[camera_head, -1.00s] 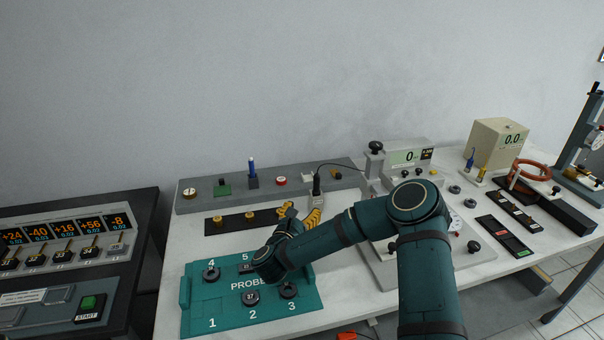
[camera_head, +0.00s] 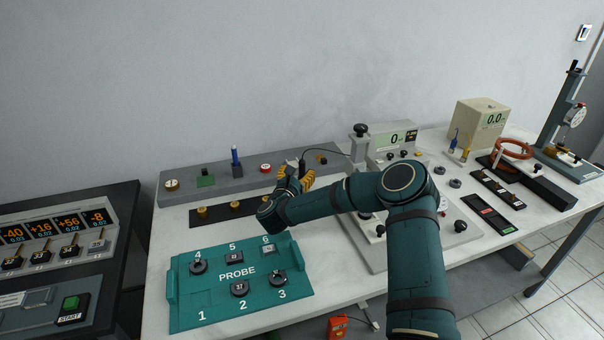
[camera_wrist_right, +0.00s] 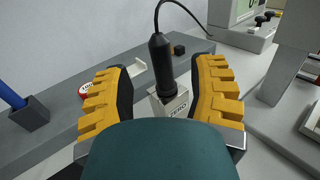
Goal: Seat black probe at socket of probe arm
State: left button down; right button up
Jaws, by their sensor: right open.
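The black probe (camera_wrist_right: 161,66) stands upright between the yellow fingers of my right gripper (camera_wrist_right: 163,93) in the right wrist view. The fingers are open, with a gap on each side of the probe. Its lower end is at a white block marked ZERO (camera_wrist_right: 172,105); I cannot tell whether it sits in it. In the head view the probe (camera_head: 302,166) shows above my right gripper (camera_head: 295,179), its cable running right toward the gauge with a display (camera_head: 391,143). The probe arm's socket cannot be made out. My left gripper is out of view.
A grey shelf (camera_head: 205,188) with small parts, including a blue pin (camera_head: 235,157), runs along the back. A teal PROBE tray (camera_head: 215,300) with several dark pieces lies in front. My right arm crosses the bench and covers part of the gauge's base.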

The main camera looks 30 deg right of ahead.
aim_at(301, 169)
jog(key=shift+x, duration=1.85)
jog(key=shift+s, duration=0.1)
grip_shut()
jog(key=shift+r, duration=0.1)
